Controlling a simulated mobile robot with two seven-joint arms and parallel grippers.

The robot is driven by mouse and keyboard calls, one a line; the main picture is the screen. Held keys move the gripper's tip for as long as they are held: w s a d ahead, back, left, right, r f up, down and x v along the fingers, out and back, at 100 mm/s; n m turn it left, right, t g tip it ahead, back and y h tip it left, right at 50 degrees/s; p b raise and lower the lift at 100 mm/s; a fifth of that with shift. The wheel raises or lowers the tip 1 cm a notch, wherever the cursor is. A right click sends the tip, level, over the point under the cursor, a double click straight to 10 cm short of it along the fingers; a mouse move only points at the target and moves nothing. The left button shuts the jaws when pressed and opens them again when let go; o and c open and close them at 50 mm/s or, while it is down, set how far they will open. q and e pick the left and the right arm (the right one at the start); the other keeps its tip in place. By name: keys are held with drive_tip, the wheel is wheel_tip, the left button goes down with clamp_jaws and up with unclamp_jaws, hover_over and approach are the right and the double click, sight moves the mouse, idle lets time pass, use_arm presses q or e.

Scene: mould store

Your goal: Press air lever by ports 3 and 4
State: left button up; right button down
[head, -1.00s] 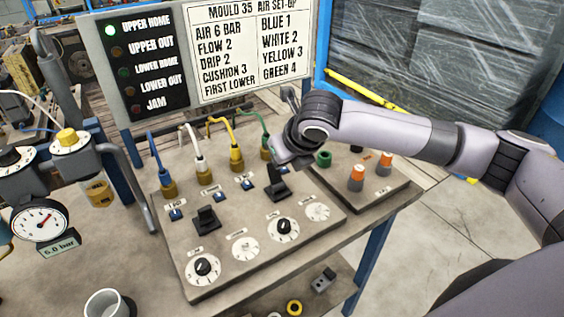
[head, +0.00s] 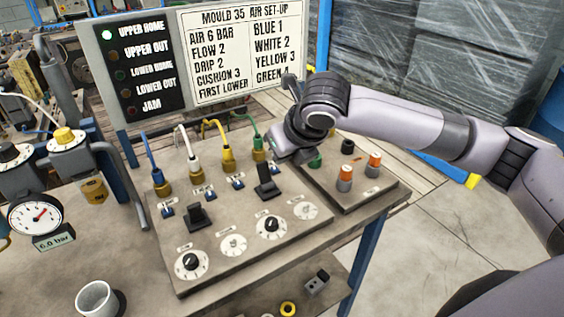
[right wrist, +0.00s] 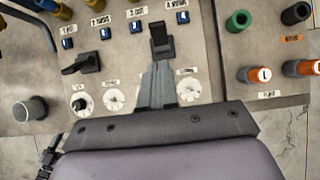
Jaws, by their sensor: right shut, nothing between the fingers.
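The air lever by ports 3 and 4 (head: 267,182) is a black lever on the grey panel, below the yellow port fitting (head: 228,163) and green-hosed fitting (head: 258,152). It stands up, and also shows in the right wrist view (right wrist: 161,42). A second black lever (head: 199,216) sits to its left, lower toward the panel; the right wrist view shows it too (right wrist: 86,62). My right gripper (right wrist: 157,72) is shut and empty. Its fingertips appear just in front of the right lever; contact cannot be told. In the head view the arm's end is right of the lever.
Dials (head: 191,264) line the panel's front edge. Right of it, a smaller plate holds orange-topped plugs (head: 345,178). A pressure gauge (head: 35,217) and white cup (head: 97,299) stand left. A set-up board (head: 247,55) stands behind, its UPPER HOME lamp green.

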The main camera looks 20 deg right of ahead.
wheel_tip(320, 180, up, 7)
drive_tip(key=s, duration=0.2)
drive_tip(key=shift+s+f, duration=0.15)
idle(0.3)
drive_tip(key=s+a+f+m+g+y, duration=0.1)
drive_tip(key=s+a+f+m+y, duration=0.1)
drive_tip(key=s+a+f+m, duration=0.4)
drive_tip(key=s+a+f+m+y, duration=0.1)
drive_tip(key=s+a+f+m, duration=0.2)
drive_tip(key=f+m, duration=0.55)
drive_tip(key=s+d+f+m+g+h, duration=0.1)
drive_tip(key=s+d+f+m+h, duration=0.1)
drive_tip(key=s+d+f+m, duration=0.6)
drive_tip(key=s+d+f+m+g+h, duration=0.1)
drive_tip(key=s+d+f+m+h, duration=0.2)
drive_tip(key=s+m, duration=0.8)
drive_tip(key=w+a+f+m+t+y, duration=0.1)
drive_tip(key=w+a+f+t+y, duration=0.1)
drive_tip(key=w+f+t, duration=0.4)
wheel_tip(320, 180, down, 4)
drive_tip(key=shift+w+a+f+m+t+y, duration=0.3)
drive_tip(key=shift+w+y, duration=0.3)
drive_tip(key=shift+w, duration=0.35)
